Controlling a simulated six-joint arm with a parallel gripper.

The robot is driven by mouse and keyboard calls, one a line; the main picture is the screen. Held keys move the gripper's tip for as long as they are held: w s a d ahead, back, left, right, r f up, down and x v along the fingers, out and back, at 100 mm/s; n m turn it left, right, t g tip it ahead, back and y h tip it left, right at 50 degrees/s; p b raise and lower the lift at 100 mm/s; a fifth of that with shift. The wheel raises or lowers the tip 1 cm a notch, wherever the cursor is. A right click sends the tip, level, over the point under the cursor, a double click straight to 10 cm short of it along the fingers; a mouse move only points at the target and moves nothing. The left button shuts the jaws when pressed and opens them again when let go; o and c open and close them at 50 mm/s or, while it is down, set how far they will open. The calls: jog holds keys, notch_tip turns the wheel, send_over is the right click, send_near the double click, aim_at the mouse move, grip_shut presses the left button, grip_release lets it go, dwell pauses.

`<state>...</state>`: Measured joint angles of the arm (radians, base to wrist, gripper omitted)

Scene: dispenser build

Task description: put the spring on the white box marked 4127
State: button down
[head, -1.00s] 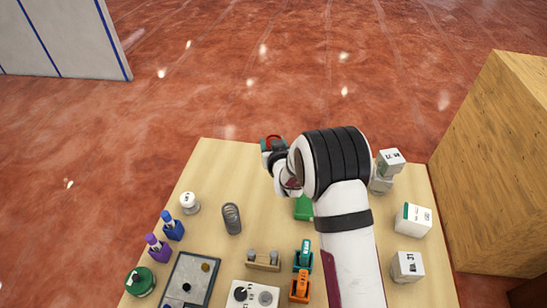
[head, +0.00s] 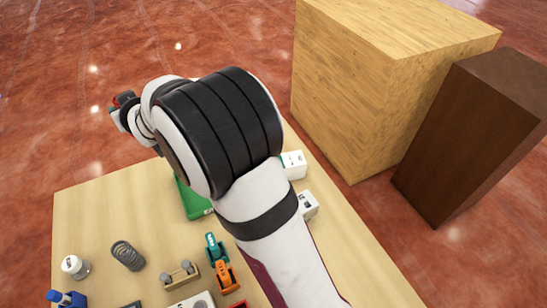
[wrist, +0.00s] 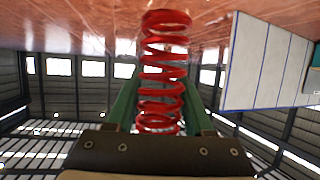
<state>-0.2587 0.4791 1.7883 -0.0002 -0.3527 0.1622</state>
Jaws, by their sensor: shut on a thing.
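A red spring (wrist: 163,70) stands upright in the wrist view, between the green fingers of my gripper (wrist: 158,110), which is shut on it. In the head view my gripper (head: 122,108) is at the upper left, up in the air, with a bit of red at its tip. Two white boxes, one (head: 294,164) farther back and one (head: 308,205) nearer, stand at the table's right side. My arm partly hides both, and I cannot read their marks. A dark grey coil (head: 128,256) lies on the table at the left.
A green thing (head: 190,199) is partly behind my arm. A teal clamp (head: 216,250), an orange clamp (head: 227,275), a wooden stand (head: 180,274) and a white-capped jar (head: 75,267) are in front. A large tan block (head: 370,90) and a dark brown block (head: 465,140) stand beyond the right edge.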

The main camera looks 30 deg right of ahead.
jog(key=s+d+r+m+h, duration=0.1)
jog(key=d+m+h, duration=0.1)
jog(key=d, duration=1.1)
jog(key=s+d+r+m+h, duration=0.1)
jog(key=s+d+h, duration=0.1)
jog(key=d, duration=1.1)
jog(key=s+d+f+m+h, duration=0.2)
jog(key=s+d+f, duration=0.1)
jog(key=s+d, duration=1.45)
jog(key=w+a+f, duration=0.2)
jog(key=w+f, duration=0.1)
jog(key=f, duration=0.2)
jog(key=w+a+f, duration=0.2)
jog(key=w+f, duration=0.1)
jog(key=f, duration=0.2)
jog(key=w+a+f, duration=0.3)
jog(key=f, duration=0.2)
jog(key=shift+w+f, duration=0.15)
jog(key=shift+w, duration=0.15)
jog(key=shift+f, duration=0.15)
jog(key=shift+f, duration=0.1)
